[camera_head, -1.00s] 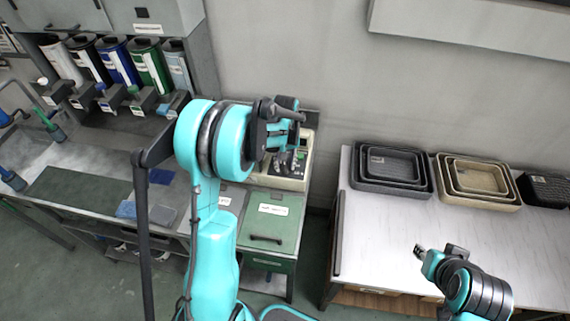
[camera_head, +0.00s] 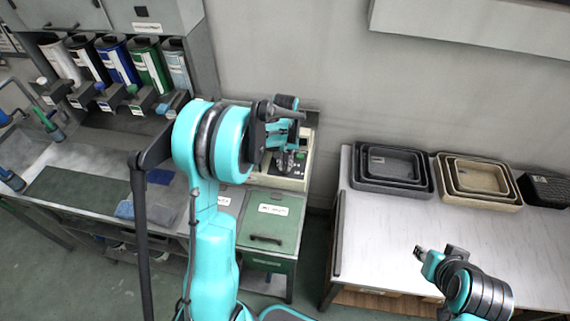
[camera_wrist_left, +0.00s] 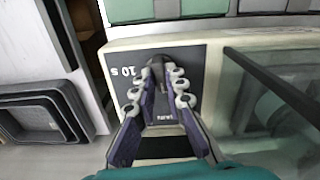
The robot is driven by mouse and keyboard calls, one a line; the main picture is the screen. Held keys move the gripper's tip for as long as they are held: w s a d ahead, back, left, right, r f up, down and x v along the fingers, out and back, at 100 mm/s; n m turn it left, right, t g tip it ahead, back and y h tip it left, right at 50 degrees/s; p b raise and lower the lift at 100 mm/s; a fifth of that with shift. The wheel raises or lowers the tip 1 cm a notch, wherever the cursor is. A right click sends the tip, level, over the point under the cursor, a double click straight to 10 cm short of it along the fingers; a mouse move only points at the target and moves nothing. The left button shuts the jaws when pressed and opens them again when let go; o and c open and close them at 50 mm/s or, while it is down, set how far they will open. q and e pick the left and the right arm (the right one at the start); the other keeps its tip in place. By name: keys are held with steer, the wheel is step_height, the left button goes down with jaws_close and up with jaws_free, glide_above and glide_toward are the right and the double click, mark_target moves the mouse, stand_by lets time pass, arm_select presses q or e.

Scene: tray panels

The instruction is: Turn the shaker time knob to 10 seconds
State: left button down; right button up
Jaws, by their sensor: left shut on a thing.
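The shaker (camera_head: 311,140) is a beige box with a dark control panel, at the back end of the left bench. The wrist view shows its panel (camera_wrist_left: 185,60) close up, with an upside-down "10 s" label left of a dark knob (camera_wrist_left: 154,61) and a second label lower down, partly hidden. My left gripper (camera_head: 283,165) is over the panel; in the wrist view its fingers (camera_wrist_left: 157,72) are closed on the knob. The fingers hide most of the knob, so its pointer cannot be read.
Nested dark trays (camera_head: 361,185) and beige trays (camera_head: 446,193) stand on the white right table (camera_head: 385,235), whose middle is clear. Colored canisters (camera_head: 118,62) line the left bench's back. A green cabinet (camera_head: 285,225) is below the shaker. A clear cover (camera_wrist_left: 255,80) adjoins the panel.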

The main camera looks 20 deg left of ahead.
mark_target(285, 165)
arm_select(q)
steer(key=m+b, duration=0.1)
steer(key=m, duration=0.4)
steer(key=shift+m, duration=0.3)
steer(key=shift+m+b, duration=0.35)
steer(key=shift+m, duration=1.75)
steer(key=c, duration=1.6)
jaws_free()
steer(key=shift+o, duration=0.2)
step_height(285, 165, up, 12)
